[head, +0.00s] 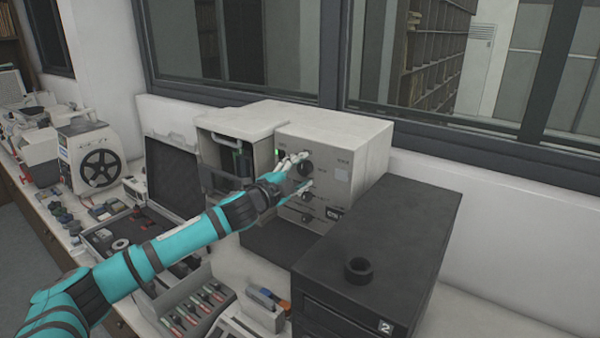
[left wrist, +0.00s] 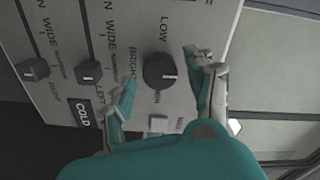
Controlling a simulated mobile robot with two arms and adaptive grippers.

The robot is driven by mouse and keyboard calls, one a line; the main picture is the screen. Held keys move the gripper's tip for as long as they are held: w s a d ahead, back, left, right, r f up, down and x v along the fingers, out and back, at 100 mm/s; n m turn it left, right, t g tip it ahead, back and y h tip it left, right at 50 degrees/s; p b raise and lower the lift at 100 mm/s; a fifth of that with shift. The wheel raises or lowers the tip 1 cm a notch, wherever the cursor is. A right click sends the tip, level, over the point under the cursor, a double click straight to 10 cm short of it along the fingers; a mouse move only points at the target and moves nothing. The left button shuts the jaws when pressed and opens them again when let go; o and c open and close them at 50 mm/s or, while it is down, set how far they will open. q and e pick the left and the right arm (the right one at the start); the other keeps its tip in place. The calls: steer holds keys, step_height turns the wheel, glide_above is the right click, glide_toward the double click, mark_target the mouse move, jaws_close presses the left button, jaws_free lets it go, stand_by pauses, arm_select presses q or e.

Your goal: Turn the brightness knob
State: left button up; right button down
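The brightness knob (left wrist: 160,70) is a round black dial on a grey panel in the left wrist view, with "LOW" and part of "BRIGH" printed beside it. In the head view the knob (head: 305,168) is on the front of the grey box. My left gripper (head: 303,172) reaches this panel with its fingers spread. In the left wrist view its fingers (left wrist: 166,78) are on either side of the knob, with gaps visible between finger and knob on both sides. Whether the fingertips touch the panel cannot be told. My right gripper is in neither view.
A dark cabinet (head: 390,235) stands in front right of the grey box (head: 345,140). An open black case (head: 175,175) and a tool rack (head: 190,312) are on the bench.

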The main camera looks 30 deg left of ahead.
arm_select(q)
steer(key=shift+s+a+f, duration=0.1)
steer(key=shift+s, duration=0.4)
steer(key=s+a, duration=0.1)
steer(key=s, duration=1)
steer(key=shift+a, duration=0.25)
